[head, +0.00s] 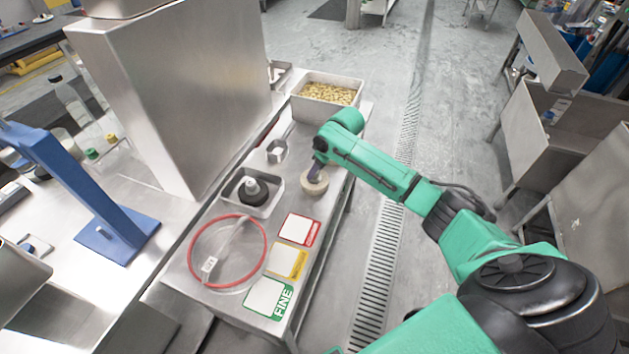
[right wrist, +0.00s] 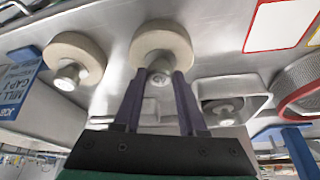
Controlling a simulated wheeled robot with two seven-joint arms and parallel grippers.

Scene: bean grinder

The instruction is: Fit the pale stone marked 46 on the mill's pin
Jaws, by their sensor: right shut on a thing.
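My right gripper (head: 316,168) is at the right edge of the steel bench. In the right wrist view its two purple fingers (right wrist: 158,88) are shut on the metal knob of a pale round stone (right wrist: 160,42). The same stone shows in the head view (head: 314,185); I cannot tell whether it touches the bench. A second pale stone with a knob (right wrist: 76,50) stands beside it in the right wrist view, hidden in the head view. No number 46 is legible on either. I cannot make out the mill's pin. My left gripper is not in view.
A metal tray (head: 228,196) holds a dark round piece with a pale top (head: 252,187). A pan of beans (head: 327,92) stands at the far end. A blue stand (head: 112,238) is left.

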